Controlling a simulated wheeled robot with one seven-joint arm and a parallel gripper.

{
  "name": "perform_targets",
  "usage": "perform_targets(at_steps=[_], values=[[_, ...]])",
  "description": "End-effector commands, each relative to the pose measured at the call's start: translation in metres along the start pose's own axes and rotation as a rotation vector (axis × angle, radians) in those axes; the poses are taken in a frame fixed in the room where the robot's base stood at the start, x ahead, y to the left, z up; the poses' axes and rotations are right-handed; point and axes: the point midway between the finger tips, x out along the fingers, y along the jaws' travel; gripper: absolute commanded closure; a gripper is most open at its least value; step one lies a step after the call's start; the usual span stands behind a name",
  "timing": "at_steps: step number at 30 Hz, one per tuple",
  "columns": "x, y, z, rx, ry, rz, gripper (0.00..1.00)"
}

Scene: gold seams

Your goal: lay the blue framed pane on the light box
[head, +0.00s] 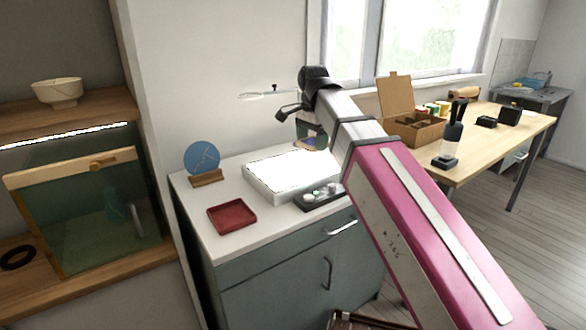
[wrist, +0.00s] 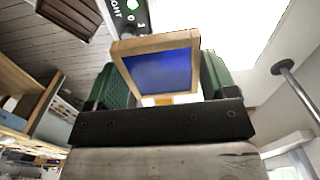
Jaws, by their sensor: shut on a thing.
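The blue framed pane (wrist: 160,70) has a light wooden frame and deep blue glass. My gripper (wrist: 164,82) is shut on it, one green finger at each side. In the head view the pane is small and partly hidden by my arm, with a bit of its frame (head: 311,143) showing above the far right part of the light box. The light box (head: 270,177) is a white, brightly lit slab on the cabinet top; its glowing surface (wrist: 235,35) fills the upper right of the wrist view. Whether the pane touches it I cannot tell.
A red tray (head: 231,217) is at front left, and a blue disc on a wooden stand (head: 203,160) at back left.

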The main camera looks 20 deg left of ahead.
Motion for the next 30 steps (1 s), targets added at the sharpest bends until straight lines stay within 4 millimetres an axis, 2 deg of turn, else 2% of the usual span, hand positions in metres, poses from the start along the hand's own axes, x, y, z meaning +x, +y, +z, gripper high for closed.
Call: perform_targets(at_steps=[3, 7, 12, 15, 20, 30], values=[[0.000, -0.009, 0.031, 0.018, 0.000, 0.000, 0.47], [0.000, -0.015, 0.058, 0.040, 0.000, 0.000, 0.47], [-0.001, -0.020, 0.080, 0.059, 0.000, 0.000, 0.47], [0.000, -0.022, 0.084, 0.067, 0.000, 0.000, 0.47], [0.010, -0.035, 0.073, 0.070, 0.000, 0.002, 0.47], [0.049, -0.080, 0.022, 0.070, -0.001, 0.002, 0.47]])
